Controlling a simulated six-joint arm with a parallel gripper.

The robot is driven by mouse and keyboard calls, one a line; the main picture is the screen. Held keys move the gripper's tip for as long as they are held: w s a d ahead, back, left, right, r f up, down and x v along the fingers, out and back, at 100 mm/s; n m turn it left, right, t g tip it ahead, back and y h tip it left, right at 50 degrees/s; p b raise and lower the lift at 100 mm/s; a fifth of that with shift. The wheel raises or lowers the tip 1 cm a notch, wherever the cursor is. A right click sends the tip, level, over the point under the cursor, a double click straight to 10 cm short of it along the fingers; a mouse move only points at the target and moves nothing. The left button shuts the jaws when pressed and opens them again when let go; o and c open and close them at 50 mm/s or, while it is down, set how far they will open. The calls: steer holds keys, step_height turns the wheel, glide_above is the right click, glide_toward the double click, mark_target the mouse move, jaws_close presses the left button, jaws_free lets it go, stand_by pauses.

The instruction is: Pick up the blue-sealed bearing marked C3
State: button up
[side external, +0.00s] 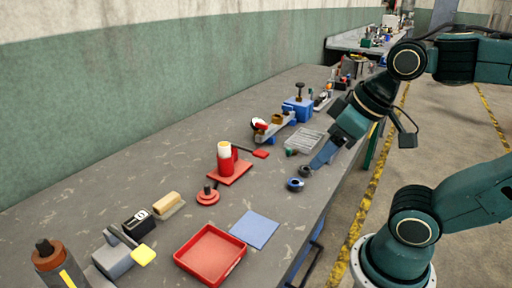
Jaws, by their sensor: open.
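A small dark ring with a blue face, likely a blue-sealed bearing (295,184), lies on the grey workbench near its front edge. A second small dark ring (305,171) lies just behind it to the right. No C3 marking can be read at this size. My gripper (318,163) reaches down from the right, with its blue-grey fingers just above and right of the second ring. It is open, and I see nothing held in it. The exact gap between fingers and ring cannot be told.
A clear tray (305,141) and a small greenish part (291,152) lie behind the rings. A red stand (229,172) is to the left. A blue mat (255,229) and red tray (238,262) lie nearer. The bench between rings and mat is clear.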

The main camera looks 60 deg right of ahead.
steer(key=shift+o, duration=1)
steer(key=shift+w, duration=0.1)
steer(key=w+d+f+n+g, duration=0.3)
steer(key=w+d+n, duration=0.4)
steer(key=w+d, duration=0.15)
steer(key=w+d+f+n+g+y, duration=0.1)
steer(key=w+d+f+n, duration=0.3)
steer(key=d, duration=0.8)
step_height(320, 180, down, 4)
steer(key=n+g, duration=0.1)
steer(key=n, duration=0.1)
steer(key=shift+n, duration=0.3)
steer(key=shift+w+f, duration=0.1)
steer(key=shift+f, duration=0.1)
glide_above(291, 182)
steer(key=s+d, duration=0.1)
steer(key=s, duration=0.1)
steer(key=shift+w+d+f, duration=0.1)
steer(key=shift+w+f, duration=0.05)
steer(key=shift+f, duration=1.95)
steer(key=shift+w+d+f, duration=0.1)
steer(key=shift+f, duration=2)
steer(key=shift+f, duration=0.15)
